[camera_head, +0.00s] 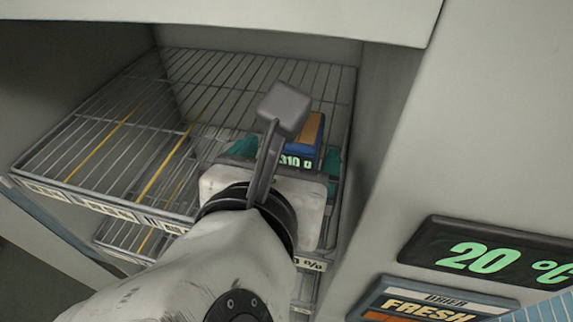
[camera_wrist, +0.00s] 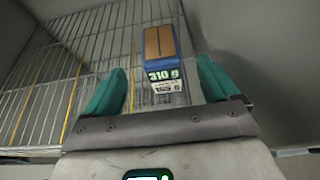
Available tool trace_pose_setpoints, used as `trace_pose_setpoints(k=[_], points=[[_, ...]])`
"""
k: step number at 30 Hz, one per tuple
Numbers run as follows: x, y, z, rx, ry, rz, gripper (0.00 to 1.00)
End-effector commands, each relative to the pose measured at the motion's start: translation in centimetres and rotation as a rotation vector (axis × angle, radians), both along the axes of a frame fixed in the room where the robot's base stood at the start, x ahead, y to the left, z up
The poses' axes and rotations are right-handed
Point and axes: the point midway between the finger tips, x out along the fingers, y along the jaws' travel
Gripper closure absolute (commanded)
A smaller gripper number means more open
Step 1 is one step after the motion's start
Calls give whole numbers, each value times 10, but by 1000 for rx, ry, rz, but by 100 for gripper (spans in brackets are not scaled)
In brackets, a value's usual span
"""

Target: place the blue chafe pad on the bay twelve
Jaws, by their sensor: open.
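A blue block with a brown top and a green "310 g" readout on its front stands on the wire shelf; I take it as the blue chafe pad (camera_head: 319,150), though I cannot confirm this. It also shows in the wrist view (camera_wrist: 160,62), between and beyond my teal fingers. My gripper (camera_wrist: 161,72) is open, one finger on each side of the near end of the block, and nothing shows gripped. In the head view my gripper (camera_head: 287,152) partly hides the block. I cannot tell which marked bay is bay twelve; the shelf labels are too small to read.
The wire shelf (camera_head: 90,130) lies inside a cabinet, with yellow strips dividing it and labels along its front edge. Its left part is empty. A cabinet wall (camera_head: 385,120) rises close on the right. A second rack lies below. Display panels (camera_head: 490,258) are outside, at right.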

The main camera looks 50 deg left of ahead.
Motion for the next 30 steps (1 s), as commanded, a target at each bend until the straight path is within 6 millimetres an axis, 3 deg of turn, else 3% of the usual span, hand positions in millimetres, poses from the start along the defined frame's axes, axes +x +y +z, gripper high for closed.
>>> trace_pose_setpoints(k=[9,30], points=[[-22,-14,11,1,0,0,12],[-22,-14,11,-1,1,0,12]])
